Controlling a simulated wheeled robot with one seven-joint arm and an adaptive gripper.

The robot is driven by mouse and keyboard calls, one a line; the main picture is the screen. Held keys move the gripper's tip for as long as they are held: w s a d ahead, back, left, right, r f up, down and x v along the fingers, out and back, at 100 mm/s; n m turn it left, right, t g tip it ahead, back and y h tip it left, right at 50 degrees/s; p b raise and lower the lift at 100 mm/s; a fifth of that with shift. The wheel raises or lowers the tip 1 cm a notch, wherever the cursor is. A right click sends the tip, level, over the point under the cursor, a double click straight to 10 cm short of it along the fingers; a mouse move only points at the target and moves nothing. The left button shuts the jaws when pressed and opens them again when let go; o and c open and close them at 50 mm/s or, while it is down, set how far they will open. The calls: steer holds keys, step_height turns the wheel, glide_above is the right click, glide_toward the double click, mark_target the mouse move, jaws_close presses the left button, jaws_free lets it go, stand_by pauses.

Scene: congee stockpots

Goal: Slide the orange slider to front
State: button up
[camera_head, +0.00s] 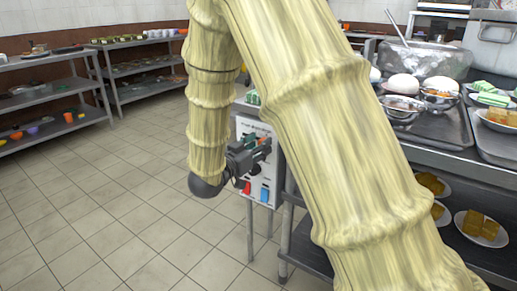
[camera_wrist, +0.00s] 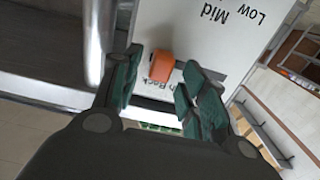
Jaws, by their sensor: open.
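The orange slider (camera_wrist: 162,66) is a small block on a white panel (camera_wrist: 205,45) printed with "Mid", "Low" and "Back". In the wrist view it shows between the two green fingers of my gripper (camera_wrist: 162,78), which is open. I cannot tell whether a finger touches it. In the head view my gripper (camera_head: 260,151) is in front of the upright white panel (camera_head: 243,127), covering part of it. The slider is hard to make out there.
A red part (camera_head: 247,188) and a blue part (camera_head: 264,194) sit low on the panel. A metal counter with trays (camera_head: 455,127) and food stands at right. Shelves (camera_head: 50,95) line the left and back. The tiled floor (camera_head: 130,205) at left is clear.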

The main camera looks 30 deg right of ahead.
steer(key=shift+w+d, duration=0.15)
steer(key=shift+d, duration=0.2)
jaws_close()
